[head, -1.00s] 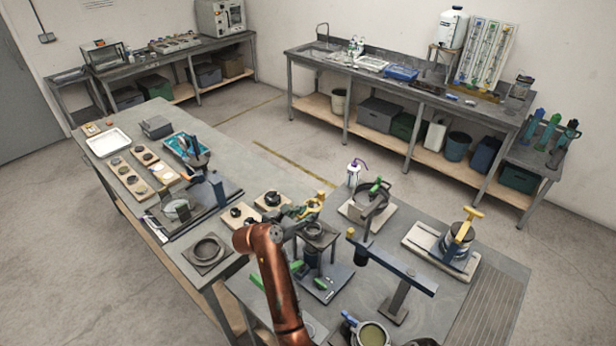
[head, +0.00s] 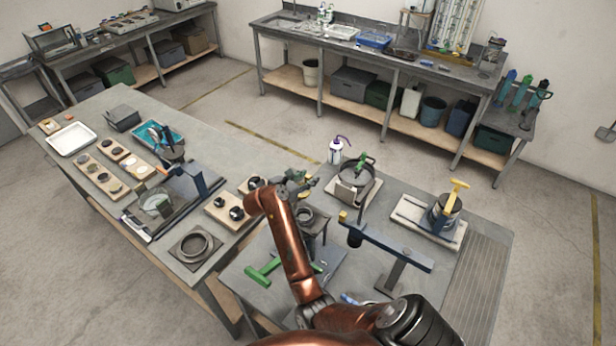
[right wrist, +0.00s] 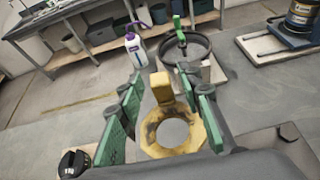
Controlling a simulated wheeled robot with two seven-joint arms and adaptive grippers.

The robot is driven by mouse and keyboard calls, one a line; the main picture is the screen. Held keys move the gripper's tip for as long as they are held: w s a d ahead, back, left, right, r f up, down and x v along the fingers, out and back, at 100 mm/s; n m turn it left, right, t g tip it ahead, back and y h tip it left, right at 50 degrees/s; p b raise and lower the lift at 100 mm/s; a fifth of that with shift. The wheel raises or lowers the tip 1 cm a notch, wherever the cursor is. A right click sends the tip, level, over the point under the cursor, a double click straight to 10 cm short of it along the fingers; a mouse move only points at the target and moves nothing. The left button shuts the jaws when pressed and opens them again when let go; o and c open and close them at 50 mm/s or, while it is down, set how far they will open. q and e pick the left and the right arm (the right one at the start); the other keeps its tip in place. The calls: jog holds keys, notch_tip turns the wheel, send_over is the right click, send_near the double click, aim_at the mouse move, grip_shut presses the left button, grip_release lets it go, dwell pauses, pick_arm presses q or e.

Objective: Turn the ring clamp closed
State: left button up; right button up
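In the right wrist view a worn yellow ring (right wrist: 172,133) with an upright yellow tab lies between the green-padded fingers of my right gripper (right wrist: 162,95). The fingers stand apart, with gaps on both sides of the tab. In the head view my right gripper (head: 299,182) is above the far side of a small dark stand with a round top (head: 305,216), and hides most of the yellow part. A round ring fixture with a green lever (head: 354,184) stands just beyond; it also shows in the wrist view (right wrist: 190,50). I cannot tell for certain which is the ring clamp. My left gripper is out of view.
A white bottle with a purple top (head: 336,151) stands behind the gripper. A blue beam on a post (head: 388,247) is to the right, with a yellow-handled can fixture (head: 445,208) beyond. A green T-handle (head: 264,270) lies left of my arm.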

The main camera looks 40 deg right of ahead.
jog(key=shift+d+f, duration=0.1)
jog(key=shift+d, duration=0.05)
jog(key=c, duration=0.5)
grip_shut()
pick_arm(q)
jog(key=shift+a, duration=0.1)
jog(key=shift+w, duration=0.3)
